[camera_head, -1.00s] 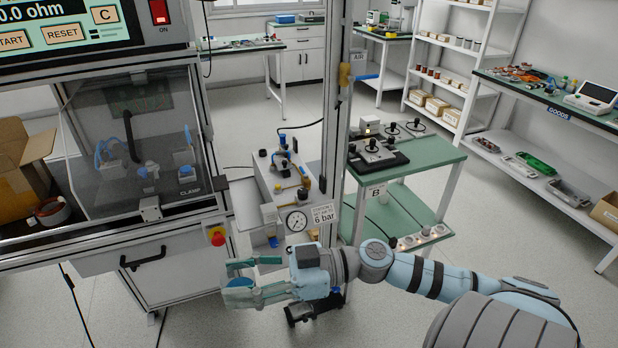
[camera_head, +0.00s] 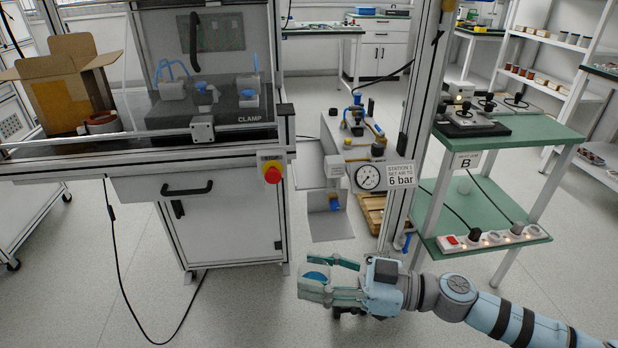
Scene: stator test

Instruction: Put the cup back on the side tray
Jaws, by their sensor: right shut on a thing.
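My right gripper (camera_head: 318,282) comes in from the right, low in the middle of the view. The cup is in front of the test cabinet's lower right corner, clear of any surface I can see. A small grey ledge (camera_head: 309,173) sticks out at the right of the cabinet, above and beyond the cup; I cannot tell whether it is the side tray. My left gripper is not in view.
The test cabinet (camera_head: 228,227) with a red stop button (camera_head: 272,172) stands behind the gripper. A metal post (camera_head: 412,130) and a gauge (camera_head: 368,177) rise to the right. A green cart (camera_head: 540,135) stands further right. A cable hangs at the left over open floor.

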